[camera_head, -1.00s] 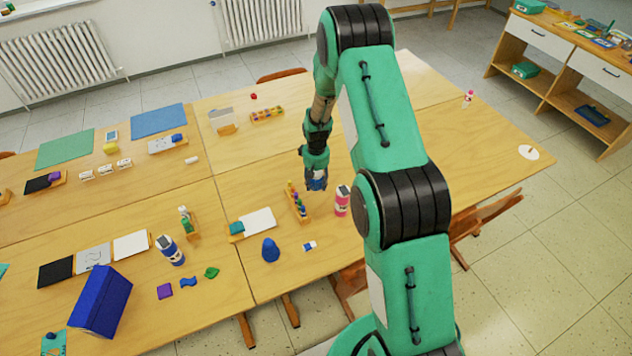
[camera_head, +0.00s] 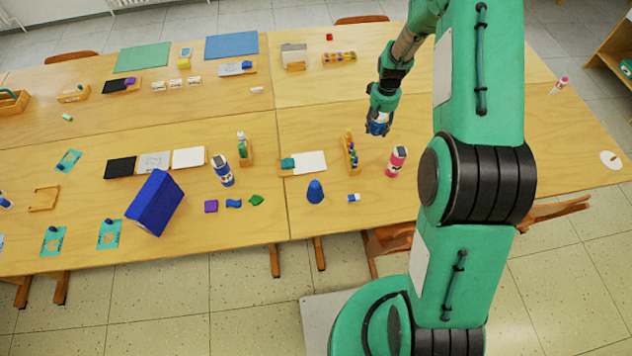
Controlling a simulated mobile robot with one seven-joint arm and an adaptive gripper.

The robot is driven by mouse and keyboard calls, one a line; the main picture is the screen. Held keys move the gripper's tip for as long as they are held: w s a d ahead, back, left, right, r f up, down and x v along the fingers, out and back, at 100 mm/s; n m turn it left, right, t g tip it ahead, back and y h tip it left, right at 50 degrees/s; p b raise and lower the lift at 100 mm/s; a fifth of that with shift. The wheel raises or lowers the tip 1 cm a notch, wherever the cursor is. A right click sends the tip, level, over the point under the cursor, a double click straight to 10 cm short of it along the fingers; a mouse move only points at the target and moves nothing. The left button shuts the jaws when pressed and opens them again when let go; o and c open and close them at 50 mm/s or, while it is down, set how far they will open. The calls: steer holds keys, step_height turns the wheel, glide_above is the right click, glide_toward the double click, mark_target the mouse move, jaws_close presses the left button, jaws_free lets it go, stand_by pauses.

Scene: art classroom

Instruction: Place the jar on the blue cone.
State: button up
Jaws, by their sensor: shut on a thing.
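The blue cone (camera_head: 316,193) stands upright near the front edge of the right front table. My gripper (camera_head: 379,122) is shut on a small blue thing (camera_head: 378,128), which I take to be the jar. It is held above the table, behind and to the right of the cone, apart from it. The fingers and much of the jar are too small and dark to make out clearly.
A wooden rack of small bottles (camera_head: 351,154) and a pink-red bottle (camera_head: 397,161) stand near my gripper. A small blue-and-white block (camera_head: 354,198) lies right of the cone. A white sheet (camera_head: 310,162) lies behind the cone.

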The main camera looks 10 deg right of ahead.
steer(key=r, duration=0.9)
steer(key=shift+s+a+r, duration=0.15)
steer(key=shift+a+r, duration=0.15)
steer(key=shift+r, duration=0.05)
steer(key=s+a+b, duration=0.2)
steer(key=s+a, duration=1.3)
steer(key=s+a+n+b, duration=0.1)
steer(key=s+a, duration=0.3)
steer(key=s, duration=0.5)
steer(key=s+a, duration=0.4)
steer(key=s, duration=0.6)
steer(key=shift+w+d+f, duration=0.1)
steer(key=shift+w+f, duration=0.05)
steer(key=shift+f, duration=2.5)
steer(key=shift+w, duration=0.15)
steer(key=b, duration=0.2)
glide_above(315, 183)
steer(key=shift+f, duration=0.75)
